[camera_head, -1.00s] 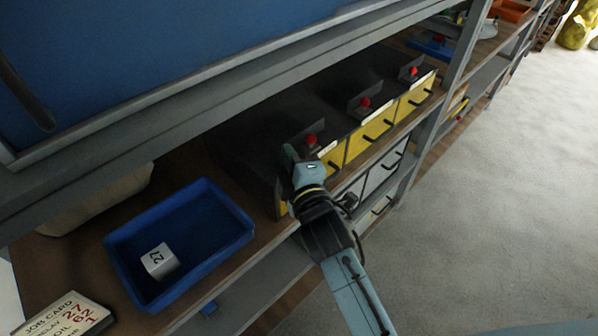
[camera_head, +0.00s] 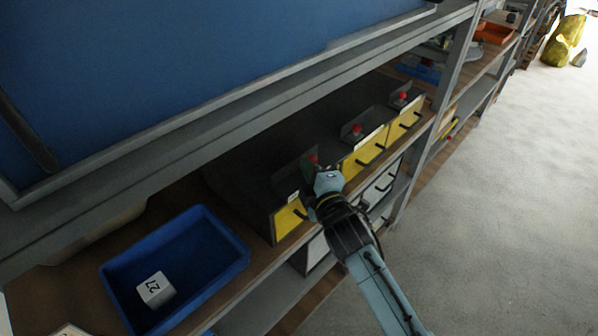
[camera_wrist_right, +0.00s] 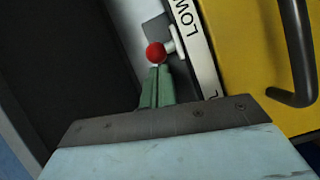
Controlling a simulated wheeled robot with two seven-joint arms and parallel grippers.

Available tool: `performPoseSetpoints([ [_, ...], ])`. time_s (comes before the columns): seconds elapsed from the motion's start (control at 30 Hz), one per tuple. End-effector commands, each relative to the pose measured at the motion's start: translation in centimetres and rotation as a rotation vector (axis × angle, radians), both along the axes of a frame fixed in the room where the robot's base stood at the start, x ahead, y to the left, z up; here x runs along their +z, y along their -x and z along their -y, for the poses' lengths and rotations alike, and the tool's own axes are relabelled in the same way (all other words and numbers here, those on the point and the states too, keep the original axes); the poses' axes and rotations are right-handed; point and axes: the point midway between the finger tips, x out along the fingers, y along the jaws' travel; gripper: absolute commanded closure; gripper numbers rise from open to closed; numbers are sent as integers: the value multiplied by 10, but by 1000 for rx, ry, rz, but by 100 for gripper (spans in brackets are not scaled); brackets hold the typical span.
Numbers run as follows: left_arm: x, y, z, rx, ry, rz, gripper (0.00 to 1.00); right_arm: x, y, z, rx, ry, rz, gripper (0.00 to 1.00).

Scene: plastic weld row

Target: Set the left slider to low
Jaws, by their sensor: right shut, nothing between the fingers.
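The left slider has a red ball knob (camera_head: 313,159) on a dark grey panel above the leftmost yellow drawer (camera_head: 287,219). In the right wrist view the red knob (camera_wrist_right: 156,53) sits on a white stem by a slot, beside a white label strip (camera_wrist_right: 196,40) reading "LOW". My right gripper (camera_head: 311,170) is at this slider, partly covering the panel and drawer. In the wrist view its green fingertips (camera_wrist_right: 157,72) are together with nothing between them, right at the knob; I cannot tell whether they touch it. My left gripper is not in view.
Two more red-knob sliders (camera_head: 356,129) (camera_head: 403,96) stand further right above yellow drawers with black handles. A blue bin (camera_head: 235,268) holding a white block marked 27 (camera_head: 155,289) is at left. A shelf edge (camera_head: 300,72) runs close above.

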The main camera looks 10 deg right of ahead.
Motion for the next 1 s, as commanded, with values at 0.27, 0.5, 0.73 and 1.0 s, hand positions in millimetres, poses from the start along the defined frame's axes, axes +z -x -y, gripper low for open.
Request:
performPoseSetpoints([
  [0.27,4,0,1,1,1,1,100,0,-8,14,-5,-1,-1,100],
  [0.5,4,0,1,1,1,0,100,1,-8,13,-6,1,-2,100],
  [0.73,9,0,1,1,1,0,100,7,0,-19,3,-7,-1,100],
  [1.0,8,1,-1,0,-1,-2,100,9,54,-22,6,-1,-3,100],
])
